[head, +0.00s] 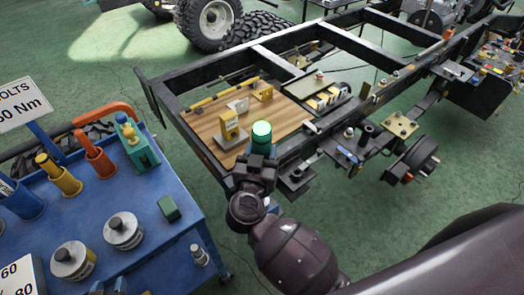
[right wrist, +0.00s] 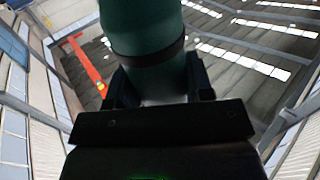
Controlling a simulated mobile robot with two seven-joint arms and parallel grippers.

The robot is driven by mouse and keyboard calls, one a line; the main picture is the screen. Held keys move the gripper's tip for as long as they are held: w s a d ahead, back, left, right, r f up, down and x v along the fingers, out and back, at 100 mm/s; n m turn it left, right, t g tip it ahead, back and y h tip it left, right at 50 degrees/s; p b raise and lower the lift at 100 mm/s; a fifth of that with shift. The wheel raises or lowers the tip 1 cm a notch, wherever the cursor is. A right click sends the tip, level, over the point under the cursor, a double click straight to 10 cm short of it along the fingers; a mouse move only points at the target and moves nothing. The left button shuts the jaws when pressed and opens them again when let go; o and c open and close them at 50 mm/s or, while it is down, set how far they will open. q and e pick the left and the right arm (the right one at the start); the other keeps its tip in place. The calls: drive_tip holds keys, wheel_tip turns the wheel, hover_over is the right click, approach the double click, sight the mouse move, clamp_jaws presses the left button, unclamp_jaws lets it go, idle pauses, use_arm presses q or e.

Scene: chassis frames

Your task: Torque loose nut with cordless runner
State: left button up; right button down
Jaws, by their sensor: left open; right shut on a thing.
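My right gripper (head: 258,165) is shut on the green cordless runner. The runner's round, lit green end (head: 262,130) points up, in front of the chassis frame's near rail. In the right wrist view the runner's dark green cylinder (right wrist: 147,40) stands between the fingers. Its working end is hidden. Two dark tips at the bottom edge of the head view appear to be my left gripper (head: 109,287), open and empty, low over the blue cart. The black chassis frame (head: 190,80) carries brackets and fasteners. I cannot pick out the loose nut at this size.
The blue cart (head: 160,235) at left holds a green-and-yellow tool (head: 132,143), orange and yellow holders, two round silver pots (head: 123,230) and a green block (head: 168,208). A wooden board (head: 208,127) with yellow fixtures lies within the frame.

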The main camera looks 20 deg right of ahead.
sight(260, 138)
drive_tip(key=shift+r+p, duration=0.45)
drive_tip(key=shift+r, duration=0.05)
drive_tip(key=shift+r+p, duration=0.55)
drive_tip(key=shift+p, duration=0.3)
drive_tip(key=shift+r, duration=0.1)
drive_tip(key=shift+r+p, duration=0.1)
drive_tip(key=shift+p, duration=0.3)
wheel_tip(260, 138, up, 2)
drive_tip(key=p, duration=0.3)
drive_tip(key=shift+r, duration=0.2)
drive_tip(key=shift+r+p, duration=1.1)
drive_tip(key=shift+r, duration=0.15)
drive_tip(key=shift+d, duration=0.1)
